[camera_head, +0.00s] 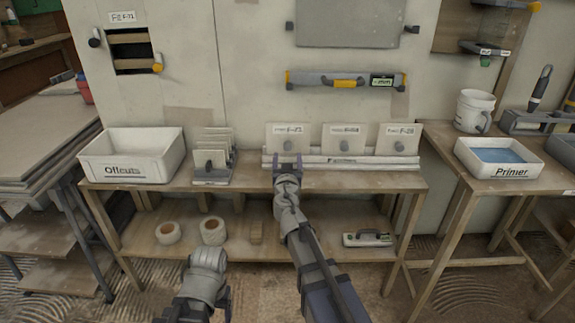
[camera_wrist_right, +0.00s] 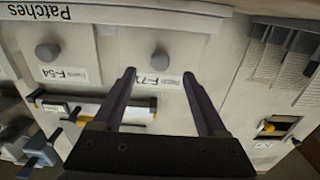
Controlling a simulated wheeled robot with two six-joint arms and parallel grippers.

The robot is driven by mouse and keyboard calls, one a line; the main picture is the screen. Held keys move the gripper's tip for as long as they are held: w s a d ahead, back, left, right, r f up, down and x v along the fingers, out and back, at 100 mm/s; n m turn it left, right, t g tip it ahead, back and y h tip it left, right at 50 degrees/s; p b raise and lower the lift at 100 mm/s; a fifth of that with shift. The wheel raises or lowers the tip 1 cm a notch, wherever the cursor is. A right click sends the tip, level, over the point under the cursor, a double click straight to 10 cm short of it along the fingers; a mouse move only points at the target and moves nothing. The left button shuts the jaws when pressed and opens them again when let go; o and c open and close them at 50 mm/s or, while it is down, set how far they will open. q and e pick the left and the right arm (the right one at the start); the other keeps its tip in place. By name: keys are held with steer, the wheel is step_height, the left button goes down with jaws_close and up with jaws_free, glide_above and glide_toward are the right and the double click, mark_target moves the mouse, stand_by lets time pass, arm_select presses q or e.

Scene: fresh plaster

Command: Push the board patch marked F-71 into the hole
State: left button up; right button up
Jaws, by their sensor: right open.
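The board patch F-71 (camera_head: 302,143) stands upright at the left end of the patch rack (camera_head: 350,162), a pale square with a grey knob. In the right wrist view the F-71 patch (camera_wrist_right: 137,50) has its knob just beyond and between my fingertips. My right gripper (camera_head: 286,160) is open and empty in front of this patch; it also shows in the wrist view (camera_wrist_right: 158,73). The hole (camera_head: 132,52) is a dark square opening in the wall at upper left, with a label above that seems to read F-71. My left arm shows at the bottom, but its fingers do not.
Two more patches, F-54 (camera_head: 345,138) and another (camera_head: 398,138), stand to the right on the rack. The Offcuts bin (camera_head: 130,170) and a slotted holder (camera_head: 213,180) stand left on the bench. A level (camera_head: 345,80) hangs above. A Primer tray (camera_head: 512,172) stands at right.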

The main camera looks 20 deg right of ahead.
mark_target(288, 148)
steer(key=x, duration=0.6)
steer(key=shift+w, duration=0.3)
steer(key=shift+c, duration=0.2)
jaws_close()
stand_by(1.2)
step_height(288, 148, up, 5)
steer(key=p, duration=0.4)
steer(key=shift+f+p, duration=0.25)
steer(key=shift+p, duration=0.05)
